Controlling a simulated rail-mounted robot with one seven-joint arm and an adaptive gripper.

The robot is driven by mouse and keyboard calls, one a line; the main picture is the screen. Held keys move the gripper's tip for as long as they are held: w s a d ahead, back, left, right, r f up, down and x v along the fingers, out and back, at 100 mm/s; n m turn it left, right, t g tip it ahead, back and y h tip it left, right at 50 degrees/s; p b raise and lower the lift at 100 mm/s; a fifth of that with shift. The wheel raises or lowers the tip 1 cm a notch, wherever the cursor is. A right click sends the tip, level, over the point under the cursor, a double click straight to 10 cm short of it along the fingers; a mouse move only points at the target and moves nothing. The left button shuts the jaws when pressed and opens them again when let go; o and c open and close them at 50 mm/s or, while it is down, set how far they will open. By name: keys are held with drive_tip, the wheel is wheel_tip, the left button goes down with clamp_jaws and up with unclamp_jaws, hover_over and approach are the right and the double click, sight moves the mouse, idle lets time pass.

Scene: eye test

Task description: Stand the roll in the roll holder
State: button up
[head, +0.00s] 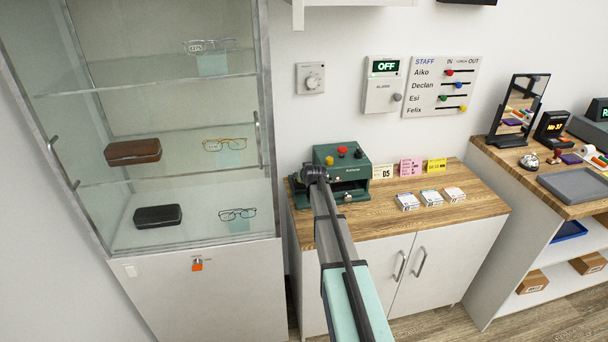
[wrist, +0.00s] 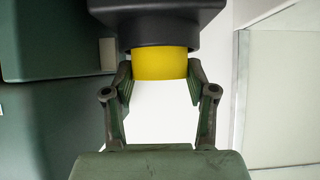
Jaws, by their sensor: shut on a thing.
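My gripper (wrist: 159,78) is shut on a short yellow cylinder in the wrist view, which looks like the roll (wrist: 159,64). One fingertip touches each side of it. A dark round collar (wrist: 158,30) covers the cylinder's upper end in that view; I cannot tell whether the cylinder is inside it or only behind it. In the head view my gripper (head: 313,174) is dark and small, at the front left of a green machine (head: 342,160) on the wooden counter. The roll is hidden there, and I cannot pick out the roll holder for certain.
The green machine carries red, yellow and dark knobs. Small cards (head: 411,168) and several little boxes (head: 431,198) stand to its right on the counter (head: 470,207). A glass cabinet (head: 190,120) rises close on the left. The counter's front right is clear.

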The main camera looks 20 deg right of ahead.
drive_tip(key=shift+f, duration=0.1)
drive_tip(key=o, duration=0.9)
drive_tip(key=shift+b+v, duration=1.45)
drive_tip(key=shift+v, duration=4.65)
drive_tip(key=shift+w, duration=0.1)
